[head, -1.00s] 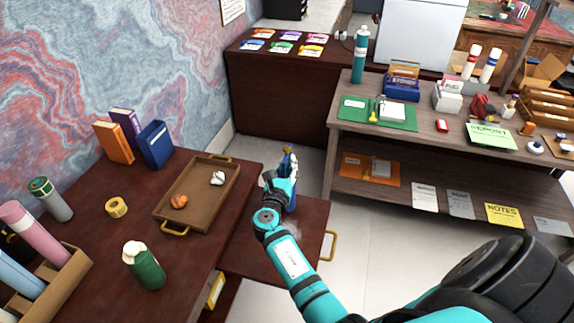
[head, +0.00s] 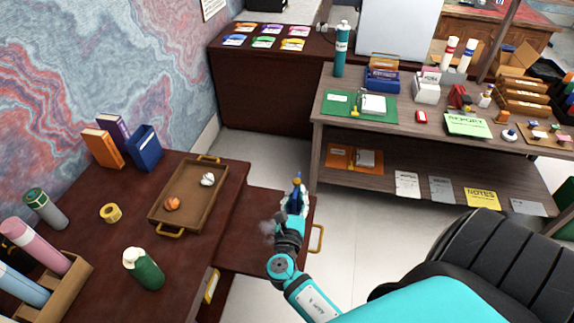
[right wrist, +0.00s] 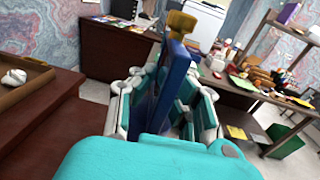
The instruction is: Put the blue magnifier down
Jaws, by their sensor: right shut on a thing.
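The blue magnifier (right wrist: 176,82) stands upright between the fingers of my right gripper (right wrist: 165,108) in the right wrist view, with a gold-brown end on top. In the head view my right gripper (head: 292,208) is shut on it, and the blue magnifier (head: 297,196) shows only as a small blue piece with a gold tip. They are above the right part of the open drawer (head: 245,235), apart from the shelf unit. Much of the magnifier is hidden by the fingers. My left gripper is not in view.
A brown tray (head: 160,216) with two crumpled balls lies on the dark desk (head: 105,285), near a green bottle (head: 143,268) and yellow tape (head: 110,213). A wooden shelf unit (head: 330,162) with a green mat (head: 345,108) stands beyond. Bare floor lies between.

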